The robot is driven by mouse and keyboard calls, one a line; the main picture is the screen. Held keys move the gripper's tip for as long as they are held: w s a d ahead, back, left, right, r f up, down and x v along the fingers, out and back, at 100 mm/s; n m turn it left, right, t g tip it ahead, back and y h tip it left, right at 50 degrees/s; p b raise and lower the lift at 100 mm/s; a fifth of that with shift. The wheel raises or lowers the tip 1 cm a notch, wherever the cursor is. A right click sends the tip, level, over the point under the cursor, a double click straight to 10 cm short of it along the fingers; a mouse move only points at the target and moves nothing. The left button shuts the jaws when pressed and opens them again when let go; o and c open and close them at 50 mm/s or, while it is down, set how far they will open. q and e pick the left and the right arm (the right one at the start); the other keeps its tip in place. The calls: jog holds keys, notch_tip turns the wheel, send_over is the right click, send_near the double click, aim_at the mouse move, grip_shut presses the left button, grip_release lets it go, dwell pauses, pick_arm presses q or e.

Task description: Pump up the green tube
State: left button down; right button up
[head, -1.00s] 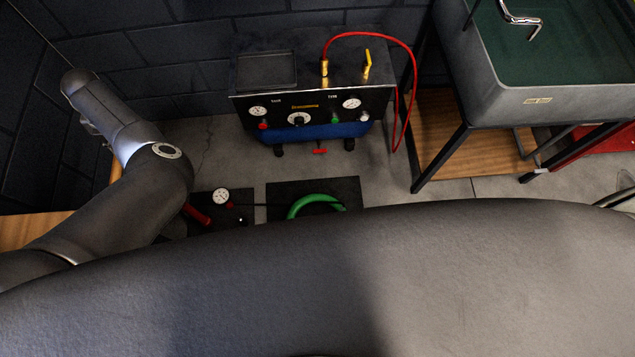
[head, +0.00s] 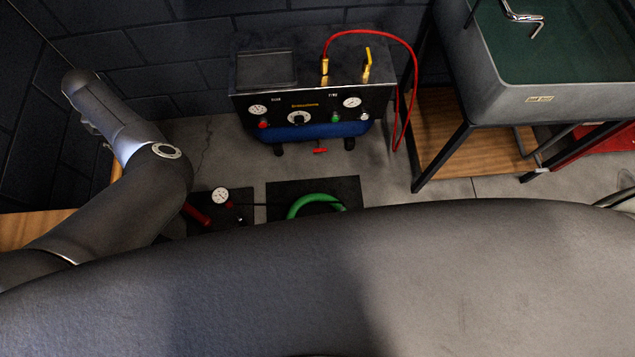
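The green tube (head: 312,200) lies on a black mat (head: 345,185) on the floor. Only its far arc shows, as a large grey part of my own body covers the rest. To its left a second dark mat or plate holds a round white gauge (head: 221,195) and a red cylindrical part (head: 197,215), perhaps of a pump, partly hidden by my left arm. A thin dark line runs from near the gauge toward the green tube. My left arm comes in from the left; its gripper is not clearly visible. My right gripper is not in view.
An air compressor (head: 305,105) with dials and a red hose (head: 413,75) stands by the dark block wall. A sink (head: 560,95) on a black frame with a wooden shelf (head: 465,135) is at right. Grey floor is free between the compressor and the mats.

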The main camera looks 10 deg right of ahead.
pick_arm(q)
jog(key=c, duration=1.3)
grip_release()
jog(key=shift+w+d+f, duration=0.1)
jog(key=shift+w+d, duration=0.05)
jog(key=shift+d, duration=0.25)
jog(key=shift+o, duration=0.7)
jog(key=shift+a, duration=0.2)
jog(key=v, duration=0.8)
